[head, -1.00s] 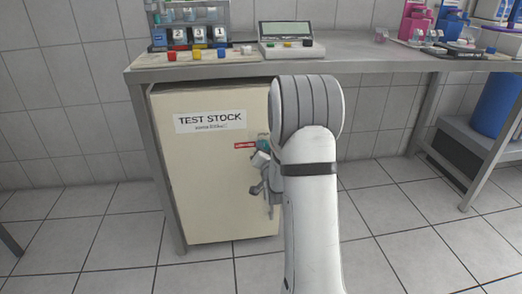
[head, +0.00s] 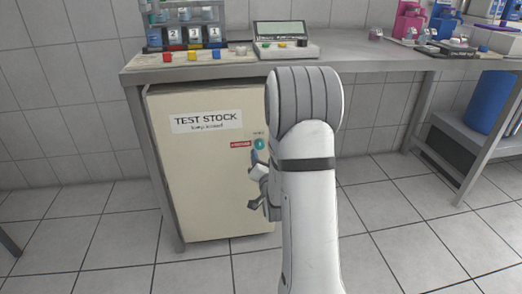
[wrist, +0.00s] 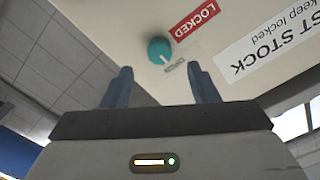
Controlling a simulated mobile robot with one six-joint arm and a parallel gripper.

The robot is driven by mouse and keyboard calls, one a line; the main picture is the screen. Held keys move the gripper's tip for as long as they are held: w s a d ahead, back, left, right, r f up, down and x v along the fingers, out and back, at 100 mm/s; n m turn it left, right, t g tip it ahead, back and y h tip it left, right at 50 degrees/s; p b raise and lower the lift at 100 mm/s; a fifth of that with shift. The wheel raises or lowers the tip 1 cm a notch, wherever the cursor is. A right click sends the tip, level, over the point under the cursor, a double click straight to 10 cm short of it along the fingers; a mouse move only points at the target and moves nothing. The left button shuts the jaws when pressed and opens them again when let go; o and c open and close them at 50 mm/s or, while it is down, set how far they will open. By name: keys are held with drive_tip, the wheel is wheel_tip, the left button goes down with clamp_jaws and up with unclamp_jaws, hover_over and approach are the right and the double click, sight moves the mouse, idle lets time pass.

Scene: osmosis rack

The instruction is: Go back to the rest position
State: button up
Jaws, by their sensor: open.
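My gripper (wrist: 160,88) is open and empty in the wrist view, its two blue-grey fingers apart. Beyond the fingertips is a round teal knob (wrist: 159,51) on the cabinet door, with a white mark pointing toward the word OPEN. A red LOCKED label (wrist: 195,20) is beside it. In the head view my gripper (head: 254,181) shows partly beside my white arm, in front of the cream TEST STOCK cabinet (head: 205,190). The teal knob (head: 259,144) is visible just above the gripper, apart from it. The cabinet door looks shut.
The cabinet stands under a grey bench (head: 200,71) bearing a vial rack (head: 185,25), coloured blocks and a display device (head: 286,40). Pink and blue equipment is at the bench's right. A blue barrel (head: 490,103) stands on a low shelf at right. Tiled floor (head: 110,225) is open at left.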

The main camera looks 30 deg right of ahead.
drive_tip(key=shift+s+a, duration=0.2)
drive_tip(key=shift+s, duration=0.5)
drive_tip(key=s+a+r+n+g+y+p, duration=0.1)
drive_tip(key=s+a+r+n+g+p, duration=0.15)
drive_tip(key=r+p, duration=0.5)
drive_tip(key=s+a+r+n+g+y+p, duration=0.1)
drive_tip(key=s+a+r+g+p, duration=0.1)
drive_tip(key=a+r+p, duration=0.35)
drive_tip(key=s+a+r+n+g+y+p, duration=0.1)
drive_tip(key=s+a+r+n+g+p, duration=0.15)
drive_tip(key=r+p, duration=0.65)
drive_tip(key=s+a+r+n+g+y+p, duration=0.1)
drive_tip(key=s+a+r+n+g+p, duration=0.1)
drive_tip(key=s+r+p, duration=0.6)
drive_tip(key=s+a+r+n+g+y+p, duration=0.1)
drive_tip(key=s+a+r+n+g+p, duration=0.1)
drive_tip(key=s+a+r+g+p, duration=0.3)
drive_tip(key=s+r+p, duration=0.3)
drive_tip(key=s+r, duration=0.4)
drive_tip(key=r, duration=0.2)
drive_tip(key=shift+s+a+r+g, duration=0.15)
drive_tip(key=shift+s+r+g, duration=0.15)
drive_tip(key=shift+g, duration=0.1)
